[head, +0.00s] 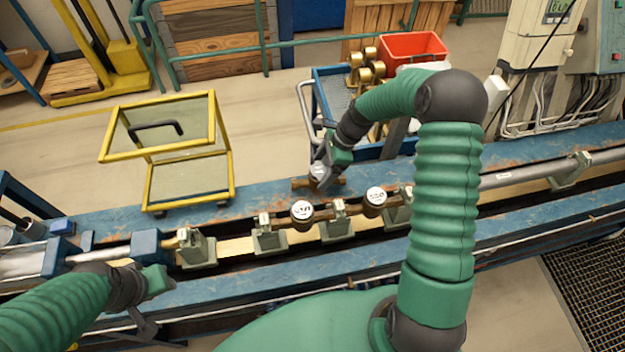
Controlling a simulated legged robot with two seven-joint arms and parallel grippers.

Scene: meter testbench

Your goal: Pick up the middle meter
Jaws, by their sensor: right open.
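Three meters with round white dials and brass pipe ends show. One meter (301,211) and another to its right (376,198) sit in line between the clamps of the bench. A third meter (303,184) lies apart on the blue back rail; by left-right position it is between the other two. My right gripper (320,171) is open, pointing down right over this third meter and partly hiding it. I cannot tell whether the fingers touch it. My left gripper (150,312) is over the front left of the bench, away from the meters; its jaws are unclear.
The blue bench (350,262) carries several grey-green clamps (268,236) along its channel. Behind it stand a yellow-framed cart (190,180) and a blue trolley (340,78) with brass parts and a red bin (410,46). The front rail is mostly clear.

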